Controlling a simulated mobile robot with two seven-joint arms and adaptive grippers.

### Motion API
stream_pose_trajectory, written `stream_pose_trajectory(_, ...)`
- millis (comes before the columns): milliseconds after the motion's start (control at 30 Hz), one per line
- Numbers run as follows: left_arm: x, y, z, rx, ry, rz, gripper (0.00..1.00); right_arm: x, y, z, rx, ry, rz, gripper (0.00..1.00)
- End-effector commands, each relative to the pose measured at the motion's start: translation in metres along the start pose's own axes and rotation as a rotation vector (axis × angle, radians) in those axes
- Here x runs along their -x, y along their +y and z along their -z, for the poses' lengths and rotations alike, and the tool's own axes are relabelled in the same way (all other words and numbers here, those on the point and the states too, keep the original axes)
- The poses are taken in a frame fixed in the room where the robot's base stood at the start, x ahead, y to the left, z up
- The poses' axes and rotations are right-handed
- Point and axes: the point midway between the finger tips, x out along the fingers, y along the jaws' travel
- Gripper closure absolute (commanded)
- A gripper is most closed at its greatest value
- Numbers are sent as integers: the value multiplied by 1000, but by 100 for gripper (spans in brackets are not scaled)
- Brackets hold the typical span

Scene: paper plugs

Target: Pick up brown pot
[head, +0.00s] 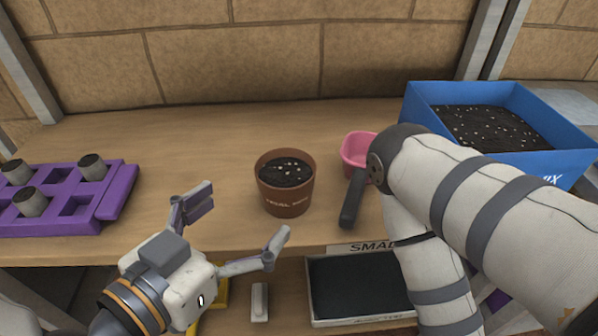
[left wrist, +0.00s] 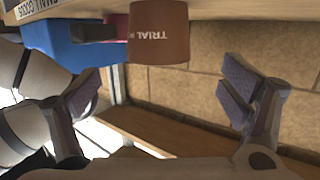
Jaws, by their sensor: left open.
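The brown pot (head: 287,190) stands upright on the wooden bench, filled with dark soil and with lettering on its front. In the left wrist view the pot (left wrist: 158,35) shows upside down at the top, between and beyond the fingers. My left gripper (head: 238,225) is open and empty in front of the bench, to the left of the pot and nearer to me. Its two fingers also show spread apart in the left wrist view (left wrist: 165,90). They do not touch the pot. My right arm crosses the right side of the head view; its gripper cannot be made out.
A purple tray (head: 122,192) with several grey plugs lies at left. A pink container (head: 355,150) and a blue soil bin (head: 570,166) stand right of the pot, partly behind my right arm. A dark tray (head: 350,285) sits below the bench edge. Bench around the pot's left is clear.

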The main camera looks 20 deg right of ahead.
Motion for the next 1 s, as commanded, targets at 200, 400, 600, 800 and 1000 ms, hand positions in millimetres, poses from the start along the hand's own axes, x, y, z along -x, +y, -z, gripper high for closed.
stream_pose_trajectory(200,-48,1,0,1,0,-1,9,-4,0,-2,1,-11,0,60)
stream_pose_trajectory(400,-74,1,5,1,0,0,9,-3,0,-2,1,-9,0,60)
stream_pose_trajectory(600,-110,2,12,3,-3,0,9,-4,0,-2,1,-11,0,60)
stream_pose_trajectory(800,-116,2,13,3,-4,0,9,-5,0,-2,1,-12,0,60)
stream_pose_trajectory(1000,-116,2,13,3,-3,0,36,-4,0,-2,1,-12,0,60)
